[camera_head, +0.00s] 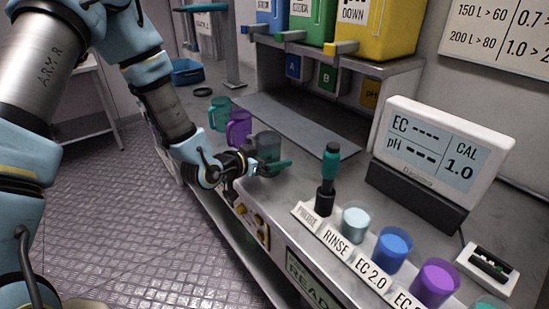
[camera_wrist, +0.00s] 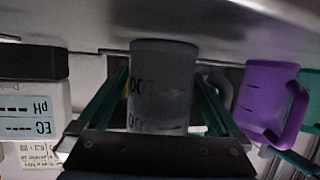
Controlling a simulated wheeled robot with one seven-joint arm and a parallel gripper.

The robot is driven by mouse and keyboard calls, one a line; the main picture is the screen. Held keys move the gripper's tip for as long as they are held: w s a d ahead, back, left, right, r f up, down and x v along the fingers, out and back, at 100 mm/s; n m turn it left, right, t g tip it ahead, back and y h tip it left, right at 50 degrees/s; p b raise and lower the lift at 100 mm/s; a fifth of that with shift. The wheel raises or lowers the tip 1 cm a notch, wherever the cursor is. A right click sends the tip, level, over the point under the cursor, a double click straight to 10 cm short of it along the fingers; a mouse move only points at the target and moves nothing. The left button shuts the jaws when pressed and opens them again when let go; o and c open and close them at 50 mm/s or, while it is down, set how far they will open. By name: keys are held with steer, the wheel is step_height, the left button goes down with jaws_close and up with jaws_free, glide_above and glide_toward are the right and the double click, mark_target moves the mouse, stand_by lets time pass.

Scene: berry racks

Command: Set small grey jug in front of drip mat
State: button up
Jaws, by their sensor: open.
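The small grey jug (camera_head: 267,143) stands on the bench, near its front edge. In the wrist view the grey jug (camera_wrist: 163,85) fills the middle, with printed marks on its side. My gripper (camera_head: 268,164) is open at the jug, with one teal finger showing on its near side. In the wrist view my gripper (camera_wrist: 160,105) has a finger on either side of the jug, with no clear sign of grip. The dark flat drip mat (camera_head: 312,130) lies on the bench behind the jug, below the bottle shelf.
A purple jug (camera_head: 238,127) stands close beside the grey one, with a teal jug (camera_head: 220,112) beyond it. To the right are a green-topped probe (camera_head: 329,172), several labelled cups and the EC/pH meter (camera_head: 437,150).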

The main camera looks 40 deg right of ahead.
steer(key=b+v, duration=0.2)
steer(key=v, duration=0.8)
steer(key=shift+a, duration=0.4)
steer(key=w+a+n+t+y, duration=0.2)
steer(key=w+a+n+y, duration=0.3)
steer(key=a, duration=0.6)
steer(key=w+a+n+t+y, duration=0.1)
steer(key=w+a+n+y, duration=0.1)
steer(key=w+a+y, duration=0.55)
steer(key=s+a+r+n+g, duration=0.1)
steer(key=s+a+r+n, duration=0.1)
steer(key=a, duration=0.7)
steer(key=s+a+r+n+g+y, duration=0.1)
steer(key=s+a+n, duration=0.4)
steer(key=a, duration=0.5)
steer(key=shift+s+a+r+n+g, duration=0.2)
steer(key=shift+s+r+n+g, duration=0.1)
steer(key=shift+r+n+g, duration=0.25)
